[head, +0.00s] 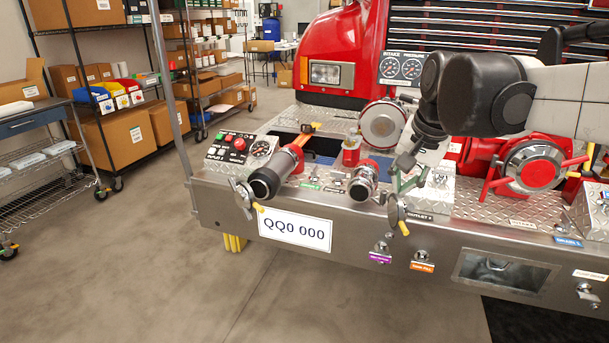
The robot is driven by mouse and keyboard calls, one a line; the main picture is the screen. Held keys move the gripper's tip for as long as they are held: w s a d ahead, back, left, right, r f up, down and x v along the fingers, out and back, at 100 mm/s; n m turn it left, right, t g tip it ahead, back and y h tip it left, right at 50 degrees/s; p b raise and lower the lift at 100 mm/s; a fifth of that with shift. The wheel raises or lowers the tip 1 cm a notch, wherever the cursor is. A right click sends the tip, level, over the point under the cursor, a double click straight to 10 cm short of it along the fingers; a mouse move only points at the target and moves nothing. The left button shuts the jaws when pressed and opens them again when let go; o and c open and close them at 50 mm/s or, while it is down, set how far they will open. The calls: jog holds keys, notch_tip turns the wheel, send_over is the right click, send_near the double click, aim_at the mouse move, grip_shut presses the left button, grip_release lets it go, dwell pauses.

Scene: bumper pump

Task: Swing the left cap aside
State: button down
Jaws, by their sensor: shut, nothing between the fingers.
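The left outlet (280,170) at the bumper's left end is a red and silver pipe with a dark ring at its mouth. A metal piece with wings and a yellow tip (241,196), seemingly the left cap, stands just left of this mouth; how it joins the pipe is unclear. A second red and silver outlet (363,182) is further right, with a similar yellow-tipped winged piece (397,212) to its right. My gripper (404,164) is shut and empty, pointing down above the right winged piece, well right of the left cap. Its fingertips are small and partly blend with the fittings behind.
A control panel (240,148) with a red button and gauge sits left of the left outlet. A large round silver cap (383,125) and a red-handled one (535,166) stand behind and right. A grey pole (168,90) rises at the left. Floor in front is clear.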

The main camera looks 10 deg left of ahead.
aim_at(250, 197)
jog(key=w+a+f+m+g+p, duration=0.3)
jog(key=w+a+p, duration=0.6)
jog(key=w+a, duration=1.2)
jog(key=a+f+m+g+p, duration=0.25)
jog(key=a+f, duration=0.25)
jog(key=a, duration=0.5)
jog(key=s+a+f, duration=0.3)
jog(key=s+f, duration=0.2)
jog(key=f, duration=0.5)
jog(key=shift+a+f+n, duration=0.35)
jog(key=shift+n, duration=0.1)
jog(key=shift+s, duration=0.15)
